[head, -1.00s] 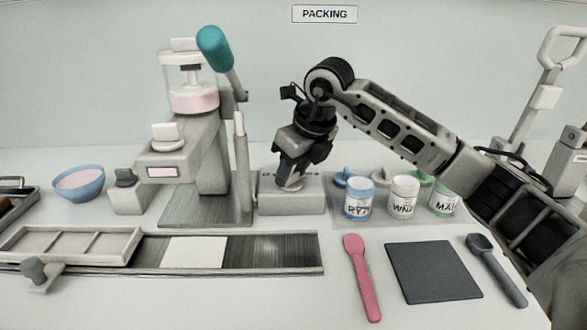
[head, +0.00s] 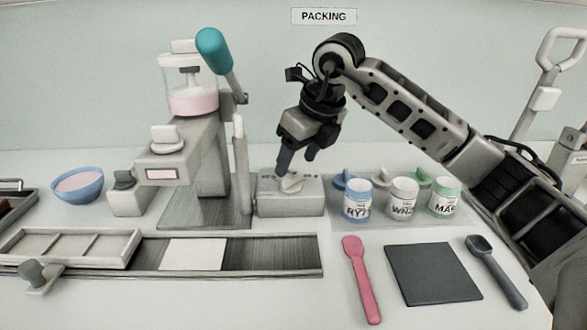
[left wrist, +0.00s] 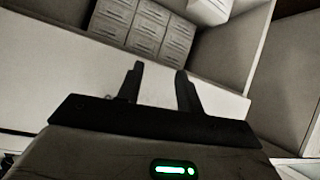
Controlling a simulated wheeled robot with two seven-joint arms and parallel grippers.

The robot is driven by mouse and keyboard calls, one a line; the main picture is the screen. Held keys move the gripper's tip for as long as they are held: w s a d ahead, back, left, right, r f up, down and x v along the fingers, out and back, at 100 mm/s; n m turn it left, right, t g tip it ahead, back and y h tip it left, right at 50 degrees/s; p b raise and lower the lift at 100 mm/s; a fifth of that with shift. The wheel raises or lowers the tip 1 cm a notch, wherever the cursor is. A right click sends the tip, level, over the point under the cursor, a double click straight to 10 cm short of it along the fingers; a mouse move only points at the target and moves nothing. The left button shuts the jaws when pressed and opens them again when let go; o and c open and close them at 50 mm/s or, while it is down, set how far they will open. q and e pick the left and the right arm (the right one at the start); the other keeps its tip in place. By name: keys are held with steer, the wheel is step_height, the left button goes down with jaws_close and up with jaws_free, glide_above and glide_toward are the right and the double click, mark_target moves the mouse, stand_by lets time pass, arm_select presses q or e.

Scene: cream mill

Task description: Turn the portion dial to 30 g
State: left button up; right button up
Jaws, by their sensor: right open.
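A grey box (head: 290,203) stands right of the filling machine (head: 205,150), with a pale dial knob (head: 291,184) on top and small marks around it. I take this knob for the portion dial; its setting is too small to read. My right gripper (head: 298,164) points down just above the knob, fingers apart and nothing between them. Its left finger overlaps the knob in the picture, so I cannot tell whether they touch. My left gripper (left wrist: 160,85) shows only in the left wrist view, open and empty, away from the dial.
The machine has a teal-handled lever (head: 214,50) and another knob (head: 166,136). A blue bowl (head: 78,186) is at left. A pink spatula (head: 360,280), dark mat (head: 433,273) and dark scoop (head: 497,272) lie in front.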

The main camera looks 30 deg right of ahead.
steer(key=v, duration=1.2)
